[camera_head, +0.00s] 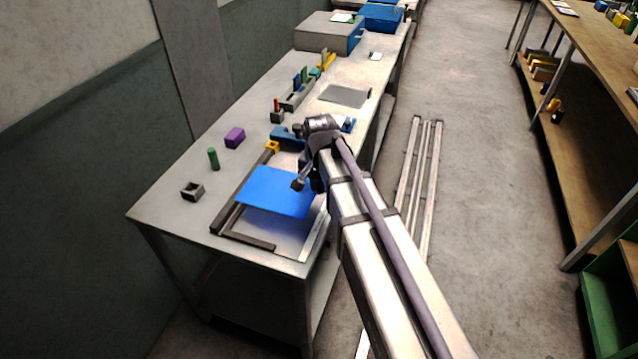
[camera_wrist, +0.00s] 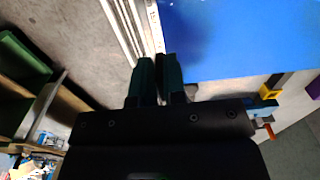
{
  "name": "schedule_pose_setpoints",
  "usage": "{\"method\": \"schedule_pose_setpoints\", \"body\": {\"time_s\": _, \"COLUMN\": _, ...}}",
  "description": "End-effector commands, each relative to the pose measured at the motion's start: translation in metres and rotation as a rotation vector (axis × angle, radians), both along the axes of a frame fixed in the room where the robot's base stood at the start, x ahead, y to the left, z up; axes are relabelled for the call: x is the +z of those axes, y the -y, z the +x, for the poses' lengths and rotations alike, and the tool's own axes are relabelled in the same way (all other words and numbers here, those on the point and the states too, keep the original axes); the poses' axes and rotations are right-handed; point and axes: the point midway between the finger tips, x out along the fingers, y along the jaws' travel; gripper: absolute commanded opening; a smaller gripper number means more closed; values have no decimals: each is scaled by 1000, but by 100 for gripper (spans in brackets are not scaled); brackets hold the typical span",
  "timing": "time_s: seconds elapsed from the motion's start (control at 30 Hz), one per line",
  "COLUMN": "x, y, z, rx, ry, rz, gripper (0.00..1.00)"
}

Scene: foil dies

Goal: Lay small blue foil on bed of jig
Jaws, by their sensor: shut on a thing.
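The blue foil (camera_head: 272,192) is a flat, bright blue sheet above the bed of the jig. My gripper (camera_wrist: 158,78) is shut on it at its edge on the arm side, and the foil (camera_wrist: 240,38) fills the upper right of the wrist view. The jig (camera_head: 227,212) has dark rails along its left and front sides and a pale strip at its right. The foil hides most of the bed; a shaded bare part shows between the foil's front edge and the front rail. In the head view my wrist hides the fingertips.
Beside the jig stand a green cylinder (camera_head: 213,158), a purple block (camera_head: 235,138) and a small dark open block (camera_head: 193,191). A blue clamp-like part with a yellow piece (camera_head: 272,147) is behind the foil. A grey plate (camera_head: 345,95) lies farther back. The table's front left corner is clear.

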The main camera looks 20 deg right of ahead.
Motion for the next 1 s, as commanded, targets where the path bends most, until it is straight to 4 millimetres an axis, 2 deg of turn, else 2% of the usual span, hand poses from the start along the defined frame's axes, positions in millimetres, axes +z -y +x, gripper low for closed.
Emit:
{"method": "schedule_pose_setpoints", "body": {"time_s": 0.37, "x": 0, "y": -1, "z": -1, "rx": 0, "ry": -1, "rz": 1, "gripper": 0}}
{"method": "schedule_pose_setpoints", "body": {"time_s": 0.47, "x": -6, "y": -1, "z": -1, "rx": 0, "ry": 0, "rz": 1, "gripper": 0}}
{"method": "schedule_pose_setpoints", "body": {"time_s": 1.0, "x": -72, "y": -1, "z": -1, "rx": 0, "ry": 0, "rz": 0, "gripper": 0}}
